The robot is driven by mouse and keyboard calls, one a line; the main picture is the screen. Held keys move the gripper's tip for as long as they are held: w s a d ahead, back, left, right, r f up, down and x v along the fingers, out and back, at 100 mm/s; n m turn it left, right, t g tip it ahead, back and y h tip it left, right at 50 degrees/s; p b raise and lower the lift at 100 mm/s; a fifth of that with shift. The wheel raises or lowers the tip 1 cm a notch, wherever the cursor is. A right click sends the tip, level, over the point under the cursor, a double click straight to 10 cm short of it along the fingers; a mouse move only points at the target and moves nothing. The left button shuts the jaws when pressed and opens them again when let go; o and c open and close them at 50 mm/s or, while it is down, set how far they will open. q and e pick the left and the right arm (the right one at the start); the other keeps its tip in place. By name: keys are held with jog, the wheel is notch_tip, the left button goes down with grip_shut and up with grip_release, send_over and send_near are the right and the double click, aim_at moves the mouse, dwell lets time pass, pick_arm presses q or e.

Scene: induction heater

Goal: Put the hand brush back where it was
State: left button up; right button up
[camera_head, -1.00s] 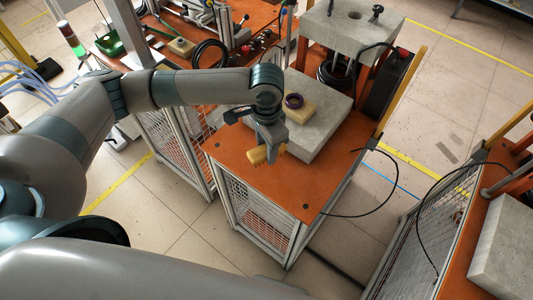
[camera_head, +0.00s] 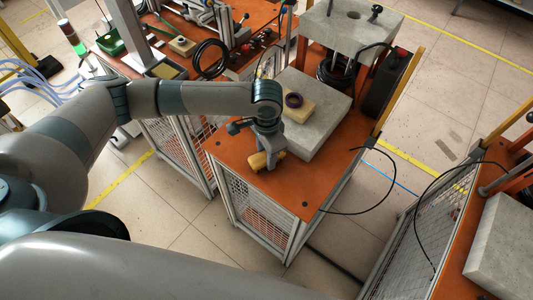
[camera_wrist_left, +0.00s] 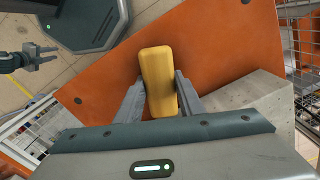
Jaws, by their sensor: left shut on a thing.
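The hand brush is a yellow block-like piece (camera_head: 258,161), low over or on the orange tabletop (camera_head: 290,191) near its left edge; I cannot tell whether it touches. My left gripper (camera_head: 267,157) is above it, pointing down. In the left wrist view the brush (camera_wrist_left: 158,75) stands lengthwise between the two grey fingers of the left gripper (camera_wrist_left: 160,95), which is shut on it. Its underside is hidden. My right gripper (camera_wrist_left: 43,56) shows small at the left of the wrist view, fingers apart and empty, away from the table.
A grey slab (camera_head: 318,125) carries a yellowish block (camera_head: 300,111) with a dark purple ring (camera_head: 293,100), just behind the left gripper. A black cable (camera_head: 396,186) loops off the table's right side. Bare orange tabletop lies in front of the brush.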

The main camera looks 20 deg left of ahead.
pick_arm(q)
jog(key=shift+f, duration=0.1)
jog(key=o, duration=1)
notch_tip(320, 180, up, 12)
jog(key=b, duration=0.2)
jog(key=shift+b, duration=0.3)
jog(key=shift+s, duration=0.15)
